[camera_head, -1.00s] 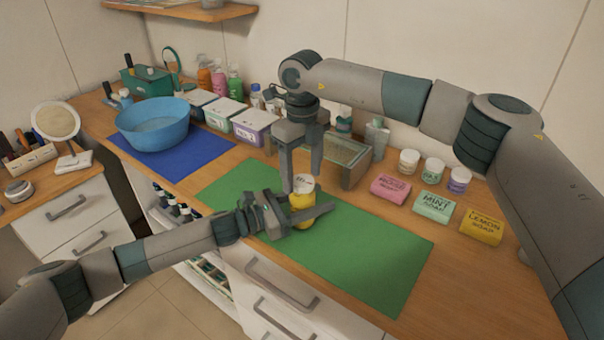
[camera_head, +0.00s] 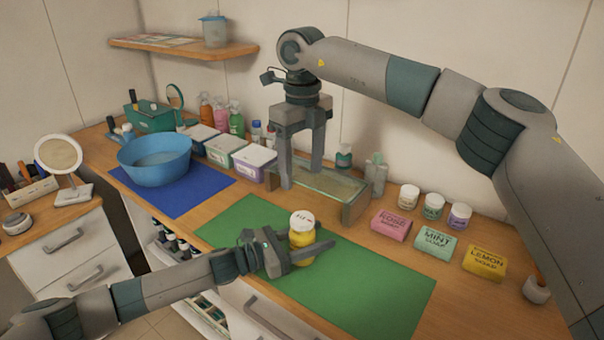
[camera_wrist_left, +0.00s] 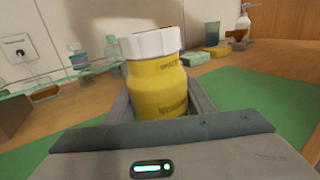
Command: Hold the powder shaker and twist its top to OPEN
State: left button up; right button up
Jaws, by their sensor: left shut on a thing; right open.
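The powder shaker (camera_head: 303,239) has a yellow body and a white top (camera_head: 302,220). It stands over the green mat (camera_head: 370,278), and whether its base touches the mat I cannot tell. My left gripper (camera_head: 322,246) is shut around its body. In the left wrist view the shaker (camera_wrist_left: 158,90) sits between the fingers with its white top (camera_wrist_left: 150,43) clear above them. The marks on the top are too small to read. My right gripper (camera_head: 300,178) is open and empty, pointing down, above and behind the shaker and apart from it, in front of the glass-topped rack.
The glass-topped rack (camera_head: 353,205) stands behind the mat. Pink, mint and yellow soaps (camera_head: 432,243) lie to the right, with small jars (camera_head: 434,206) behind. A blue bowl (camera_head: 154,160) stands on a blue mat (camera_head: 178,198) at left. The mat's right part is bare.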

pick_arm(q)
jog(key=o, duration=1.2)
jog(key=shift+a, duration=0.1)
jog(key=v, duration=1.1)
jog(key=shift+s+a, duration=0.2)
jog(key=shift+a, duration=0.15)
